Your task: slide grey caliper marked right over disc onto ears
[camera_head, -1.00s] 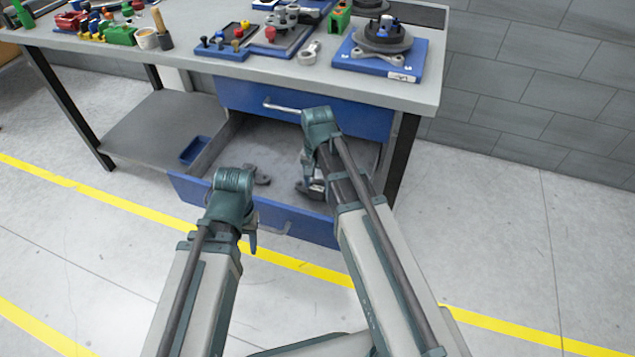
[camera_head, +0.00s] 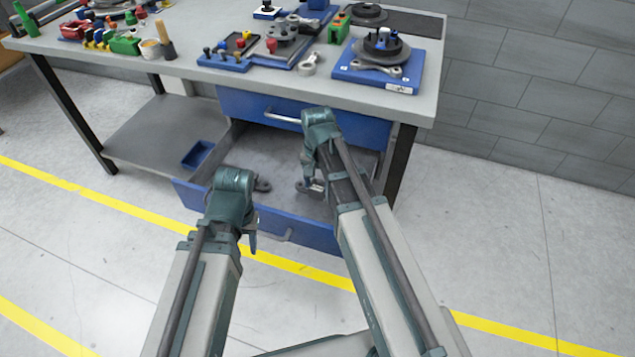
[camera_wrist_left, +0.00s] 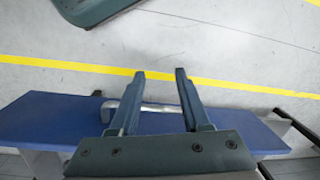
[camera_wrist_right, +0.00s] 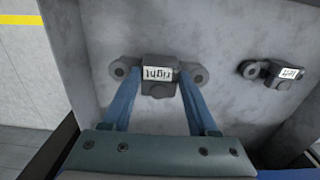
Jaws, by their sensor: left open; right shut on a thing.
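The grey caliper marked right (camera_wrist_right: 159,77) lies between the fingers of my right gripper (camera_wrist_right: 159,74), which is shut on its body inside the open drawer. Its two ring-shaped lugs stick out on either side. In the head view the caliper (camera_head: 308,187) is partly hidden by my right gripper (camera_head: 316,180). The dark disc (camera_head: 378,53) sits on a blue fixture plate (camera_head: 350,68) at the bench's right end, with grey ears (camera_head: 386,71) at its front. My left gripper (camera_wrist_left: 159,74) is open and empty, by the drawer front.
A second caliper, marked left (camera_wrist_right: 275,73), lies in the drawer (camera_head: 300,234). A blue bin (camera_head: 197,154) is on the lower shelf. The bench top (camera_head: 200,77) holds trays, tools and a grey part (camera_head: 308,65); the drawer lies below its front edge.

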